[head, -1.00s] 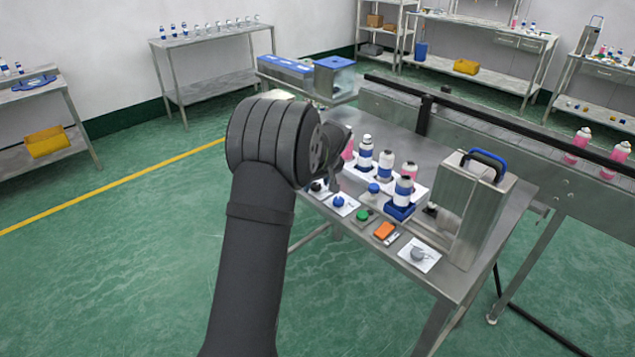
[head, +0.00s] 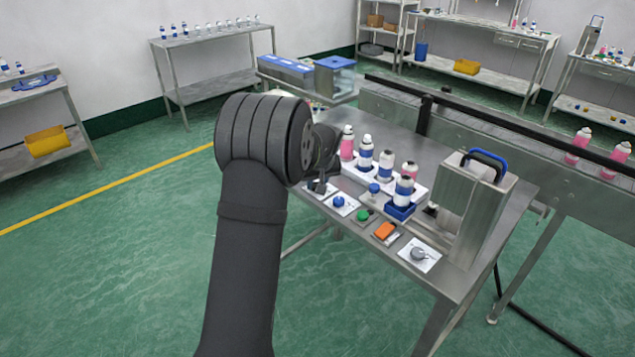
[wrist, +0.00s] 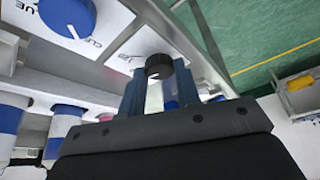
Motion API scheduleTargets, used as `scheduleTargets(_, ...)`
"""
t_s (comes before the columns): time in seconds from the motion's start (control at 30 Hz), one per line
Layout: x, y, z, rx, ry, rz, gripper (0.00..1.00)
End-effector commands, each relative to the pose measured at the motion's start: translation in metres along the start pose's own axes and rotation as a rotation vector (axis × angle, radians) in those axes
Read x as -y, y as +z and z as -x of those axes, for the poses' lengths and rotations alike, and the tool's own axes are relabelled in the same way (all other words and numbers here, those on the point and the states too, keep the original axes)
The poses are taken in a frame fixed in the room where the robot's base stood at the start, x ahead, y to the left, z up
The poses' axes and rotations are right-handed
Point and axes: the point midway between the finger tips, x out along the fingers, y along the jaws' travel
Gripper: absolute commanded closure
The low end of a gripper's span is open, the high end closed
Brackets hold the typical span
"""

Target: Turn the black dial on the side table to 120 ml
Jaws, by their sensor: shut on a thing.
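The black dial (wrist: 159,65) sits on a white plate with partly readable print, and a white pointer mark shows on it. In the head view the dial (head: 317,186) is at the left front corner of the side table (head: 440,268), partly hidden by my wrist. My gripper (wrist: 160,80) is shut on the dial, with one finger on each side of it.
A blue dial (head: 338,202) is beside the black one, then a green button (head: 362,215), an orange switch (head: 385,230) and a grey dial (head: 418,254). Several bottles (head: 366,155) stand behind them. A metal press (head: 472,205) stands at the right.

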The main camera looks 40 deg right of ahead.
Motion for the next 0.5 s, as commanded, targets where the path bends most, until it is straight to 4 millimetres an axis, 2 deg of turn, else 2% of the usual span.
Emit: scheduleTargets(0.5,0.0052,-0.0011,-0.0004,0.001,0.168,-0.401,0.93)
